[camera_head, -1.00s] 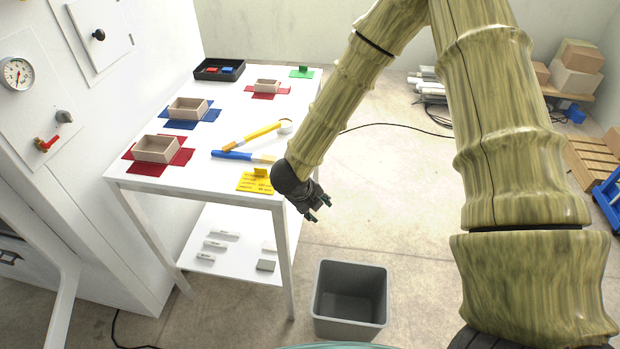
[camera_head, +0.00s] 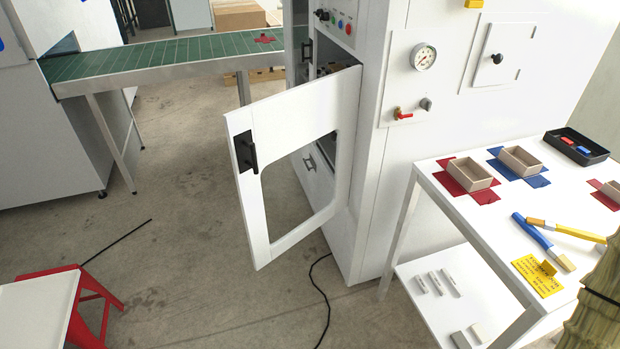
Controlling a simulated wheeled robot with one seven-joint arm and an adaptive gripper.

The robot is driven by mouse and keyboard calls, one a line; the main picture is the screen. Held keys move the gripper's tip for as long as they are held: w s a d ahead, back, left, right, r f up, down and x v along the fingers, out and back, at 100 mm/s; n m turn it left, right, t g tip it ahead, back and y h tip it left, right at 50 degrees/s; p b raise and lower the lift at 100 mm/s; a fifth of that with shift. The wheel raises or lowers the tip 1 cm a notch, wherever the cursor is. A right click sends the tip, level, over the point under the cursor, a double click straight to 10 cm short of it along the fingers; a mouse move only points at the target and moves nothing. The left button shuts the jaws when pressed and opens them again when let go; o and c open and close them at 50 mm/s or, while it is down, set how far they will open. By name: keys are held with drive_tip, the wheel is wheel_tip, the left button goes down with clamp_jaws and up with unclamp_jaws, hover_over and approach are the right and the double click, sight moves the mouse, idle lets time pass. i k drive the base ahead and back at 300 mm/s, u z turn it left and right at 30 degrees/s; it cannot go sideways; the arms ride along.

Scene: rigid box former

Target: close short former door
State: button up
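The white former door (camera_head: 257,222) stands swung open, out from the front of the white former cabinet (camera_head: 383,90). It has a window opening and a black handle (camera_head: 246,153) near its free edge. Its hinge side meets the cabinet on the right. Part of the cabinet's dark opening shows above and behind the door. My gripper is out of view; only a piece of my arm shows at the lower right edge.
A white table (camera_head: 437,179) right of the cabinet holds boxes, brushes and a black tray (camera_head: 577,147). A green conveyor (camera_head: 180,57) runs behind the door. A red-legged stool (camera_head: 95,310) stands at lower left. Floor left of the door is clear, apart from a thin dark rod.

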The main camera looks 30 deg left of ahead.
sight(260, 133)
drive_tip(key=u, duration=0.75)
drive_tip(key=i, duration=0.95)
drive_tip(key=u, duration=0.65)
drive_tip(key=k, duration=0.8)
drive_tip(key=z, duration=0.25)
